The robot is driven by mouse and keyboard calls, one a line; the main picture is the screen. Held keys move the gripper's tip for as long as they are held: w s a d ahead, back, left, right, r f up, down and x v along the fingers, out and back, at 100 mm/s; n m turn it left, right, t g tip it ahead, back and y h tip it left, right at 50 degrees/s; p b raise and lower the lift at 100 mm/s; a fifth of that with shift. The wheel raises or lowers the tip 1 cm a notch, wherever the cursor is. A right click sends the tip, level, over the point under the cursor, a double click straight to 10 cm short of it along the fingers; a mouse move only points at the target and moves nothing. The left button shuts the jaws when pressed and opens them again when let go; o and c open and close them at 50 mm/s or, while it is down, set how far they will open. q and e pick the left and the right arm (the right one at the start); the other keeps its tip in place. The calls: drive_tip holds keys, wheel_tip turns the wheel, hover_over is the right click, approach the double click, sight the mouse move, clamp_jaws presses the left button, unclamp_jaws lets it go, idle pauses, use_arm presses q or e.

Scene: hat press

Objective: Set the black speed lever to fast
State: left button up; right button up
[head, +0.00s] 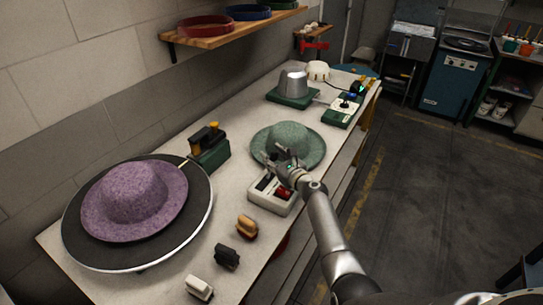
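A pale control box (262,197) stands near the table's front edge, just in front of a green felt hat. On its top I see a dark part (265,184), which looks like the black lever, and a red part (282,192) to its right. My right gripper (276,156) reaches in from the lower right and is over the back of the box and the hat's front brim. Its fingers look spread and empty; I cannot tell whether they touch anything. The lever's exact setting is too small to read and partly hidden. My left gripper is not in view.
The green hat (290,133) lies behind the box. A purple hat (132,193) sits on a round dark plate (95,251) at left. Small blocks (227,256) line the front edge. A green-based machine (210,152) and a second control box (341,112) stand farther back.

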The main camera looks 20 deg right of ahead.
drive_tip(key=shift+o, duration=0.2)
drive_tip(key=shift+s+d+f, duration=0.1)
drive_tip(key=shift+d+f, duration=0.3)
drive_tip(key=shift+f, duration=0.1)
drive_tip(key=shift+a+r, duration=0.15)
drive_tip(key=shift+s, duration=0.15)
drive_tip(key=shift+s, duration=0.65)
drive_tip(key=s, duration=0.3)
drive_tip(key=s+d+r, duration=0.1)
drive_tip(key=s, duration=0.2)
drive_tip(key=s+r, duration=0.1)
drive_tip(key=s, duration=0.3)
drive_tip(key=shift+d, duration=0.3)
